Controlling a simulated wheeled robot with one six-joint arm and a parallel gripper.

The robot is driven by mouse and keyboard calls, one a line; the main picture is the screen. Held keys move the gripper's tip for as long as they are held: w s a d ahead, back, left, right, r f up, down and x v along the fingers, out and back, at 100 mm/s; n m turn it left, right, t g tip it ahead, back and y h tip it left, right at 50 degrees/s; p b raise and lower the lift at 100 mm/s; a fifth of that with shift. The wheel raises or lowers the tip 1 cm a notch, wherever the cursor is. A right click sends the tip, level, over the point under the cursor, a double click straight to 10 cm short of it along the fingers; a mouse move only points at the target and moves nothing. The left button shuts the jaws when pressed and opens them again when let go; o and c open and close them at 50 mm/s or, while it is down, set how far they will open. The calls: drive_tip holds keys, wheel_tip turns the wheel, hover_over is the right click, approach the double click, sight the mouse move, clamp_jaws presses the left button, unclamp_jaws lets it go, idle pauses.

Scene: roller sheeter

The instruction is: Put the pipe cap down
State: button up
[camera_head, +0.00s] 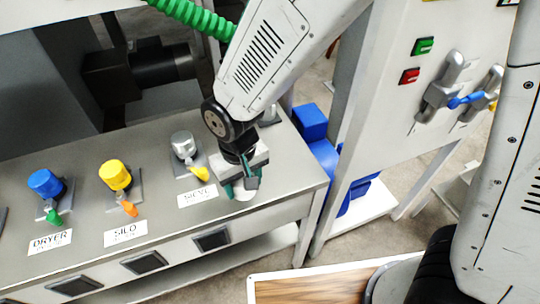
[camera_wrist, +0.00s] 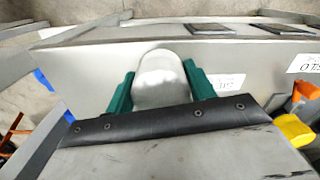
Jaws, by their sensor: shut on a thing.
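In the head view my gripper (camera_head: 240,188) is low over the right end of the grey bench (camera_head: 285,172), right of the SIEVE label. The cap (camera_head: 243,195) shows there as a small pale shape at the fingertips, partly hidden by the gripper. My gripper is shut on it. I cannot tell whether the cap touches the bench top.
Blue (camera_head: 45,183), yellow (camera_head: 115,175) and silver (camera_head: 184,145) capped fittings with small coloured handles stand along the bench. A panel with green and red buttons (camera_head: 410,76) and grey levers stands to the right. A wood-topped surface (camera_head: 315,287) is at the bottom.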

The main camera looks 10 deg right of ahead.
hover_over(271, 167)
drive_tip(key=shift+s+a+f, duration=0.1)
drive_tip(key=shift+f, duration=2.25)
drive_tip(key=shift+f, duration=0.1)
drive_tip(key=o, duration=1)
wheel_tip(271, 167, up, 12)
drive_tip(key=s+d+r+m, duration=0.3)
drive_tip(key=s+d+r, duration=0.5)
drive_tip(key=d+r, duration=0.4)
drive_tip(key=s+d+r+m+t, duration=0.1)
drive_tip(key=s+d+r+m, duration=0.1)
drive_tip(key=s+d, duration=0.7)
drive_tip(key=s, duration=0.4)
drive_tip(key=shift+d, duration=0.2)
